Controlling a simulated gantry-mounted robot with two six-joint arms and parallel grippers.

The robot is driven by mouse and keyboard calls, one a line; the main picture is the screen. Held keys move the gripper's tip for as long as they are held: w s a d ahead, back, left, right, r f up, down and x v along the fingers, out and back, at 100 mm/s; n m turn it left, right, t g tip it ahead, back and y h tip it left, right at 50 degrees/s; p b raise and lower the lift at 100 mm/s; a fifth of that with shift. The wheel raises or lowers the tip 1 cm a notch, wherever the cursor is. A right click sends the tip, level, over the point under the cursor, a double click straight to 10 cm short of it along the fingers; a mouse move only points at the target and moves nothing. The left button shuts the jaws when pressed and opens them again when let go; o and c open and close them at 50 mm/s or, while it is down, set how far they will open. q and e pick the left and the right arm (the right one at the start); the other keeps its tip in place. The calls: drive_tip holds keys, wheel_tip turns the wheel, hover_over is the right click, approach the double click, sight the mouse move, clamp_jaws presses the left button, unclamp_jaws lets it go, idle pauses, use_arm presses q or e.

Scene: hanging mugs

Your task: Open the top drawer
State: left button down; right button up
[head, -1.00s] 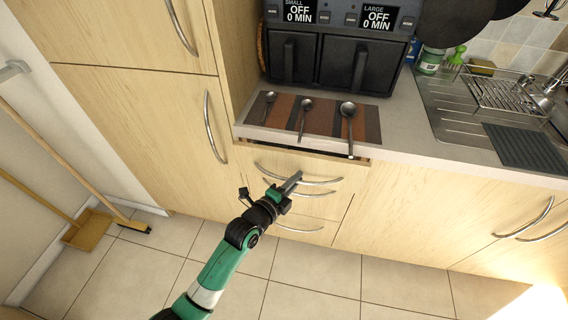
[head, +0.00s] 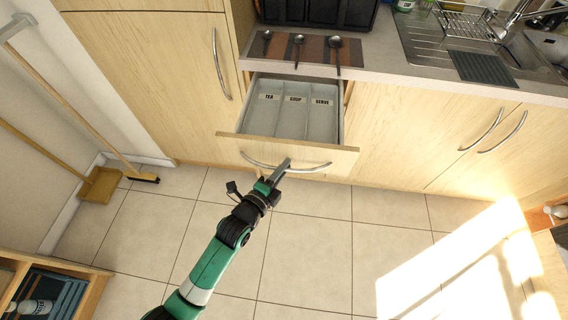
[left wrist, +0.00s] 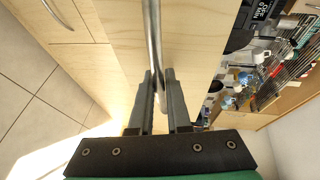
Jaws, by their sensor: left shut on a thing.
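The top drawer (head: 226,141) is pulled well out from the cabinet below the counter. Inside it is a grey tray (head: 293,118) with compartments labelled TEA, SOUP and SERVE; they look empty. A curved metal handle (head: 308,169) runs across the drawer front. My left gripper (head: 281,170) is shut on this handle near its middle. In the left wrist view the handle (left wrist: 153,40) runs between the two fingers (left wrist: 161,100). My right gripper is in neither view.
Three spoons (head: 299,42) lie on a striped mat (head: 317,55) on the counter above the drawer. A sink (head: 440,45) is at right. A broom and dustpan (head: 101,184) stand at left, and a wooden shelf unit (head: 92,290) is at lower left. The tiled floor before the drawer is clear.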

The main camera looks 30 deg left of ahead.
use_arm(q)
drive_tip(key=shift+s+r, duration=0.1)
drive_tip(key=shift+s, duration=0.05)
drive_tip(key=c, duration=0.9)
unclamp_jaws()
drive_tip(key=shift+s, duration=0.1)
drive_tip(key=s, duration=0.3)
drive_tip(key=s+r+p, duration=0.1)
drive_tip(key=s, duration=0.3)
drive_tip(key=s+r+p, duration=0.1)
drive_tip(key=s, duration=0.3)
drive_tip(key=shift+s+d, duration=0.1)
drive_tip(key=shift+d, duration=0.1)
